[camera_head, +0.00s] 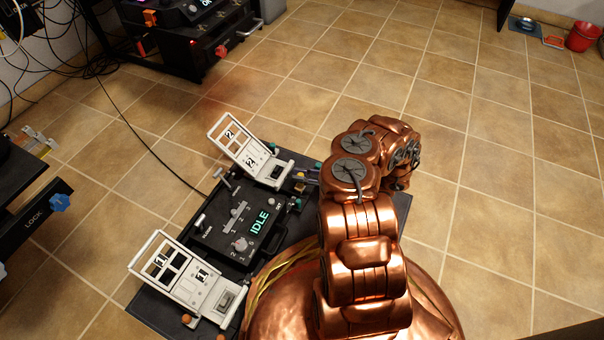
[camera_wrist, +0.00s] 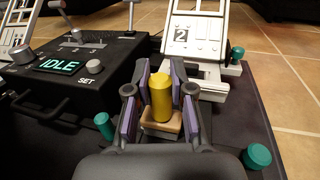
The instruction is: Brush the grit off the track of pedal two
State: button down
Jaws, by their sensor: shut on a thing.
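Pedal two (camera_head: 246,150) is a white tilted plate marked 2, set at the far end of a black board (camera_head: 150,297). It also shows in the wrist view (camera_wrist: 194,36), with its white track base (camera_wrist: 214,84) low behind my gripper. My gripper (camera_wrist: 161,82) has purple-padded fingers shut on a yellow upright handle (camera_wrist: 161,100) with a pale wooden block (camera_wrist: 174,127) below it, which looks like a brush. The block is near the track's front end. Bristles are hidden, and I cannot make out grit. In the head view my arm hides most of the gripper.
A black control box (camera_head: 226,235) reading IDLE stands between pedal two and pedal one (camera_head: 185,274). Teal knobs stand left (camera_wrist: 104,125) and right (camera_wrist: 256,157) of my gripper, with another (camera_wrist: 237,54) beside the track. Open tiled floor lies to the right.

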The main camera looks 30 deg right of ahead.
notch_tip(320, 180, up, 11)
jog(key=p, duration=0.6)
dwell(0.3)
jog(key=shift+f, duration=0.15)
